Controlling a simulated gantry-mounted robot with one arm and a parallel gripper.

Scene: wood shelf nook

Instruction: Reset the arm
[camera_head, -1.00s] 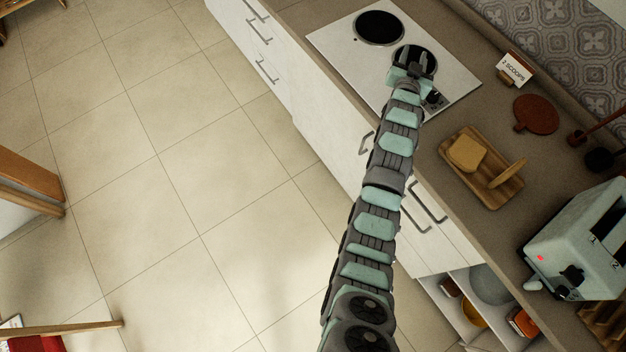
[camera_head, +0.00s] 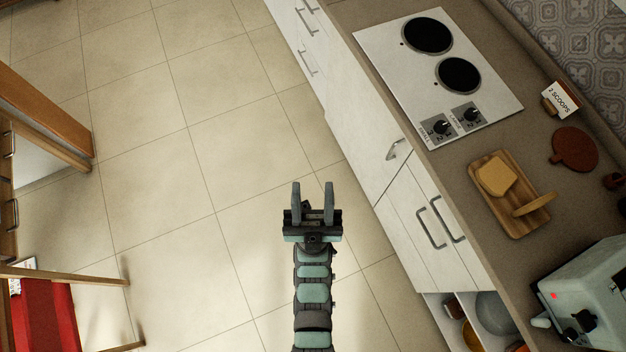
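My gripper (camera_head: 312,190) is in the lower middle of the head camera view. It is over the tiled floor, left of the counter and clear of it. Its two grey fingers point up the picture, spread apart with nothing between them. My arm runs straight down from it to the bottom edge of the picture.
The counter (camera_head: 450,167) on the right carries a stovetop (camera_head: 400,62) with two dark burners, a wooden tray (camera_head: 525,222) with bread, a "2 SCOOPS" card (camera_head: 561,99), a brown round board (camera_head: 575,149) and a toaster (camera_head: 590,295). A red-seated chair (camera_head: 45,315) stands lower left. Open floor lies between.

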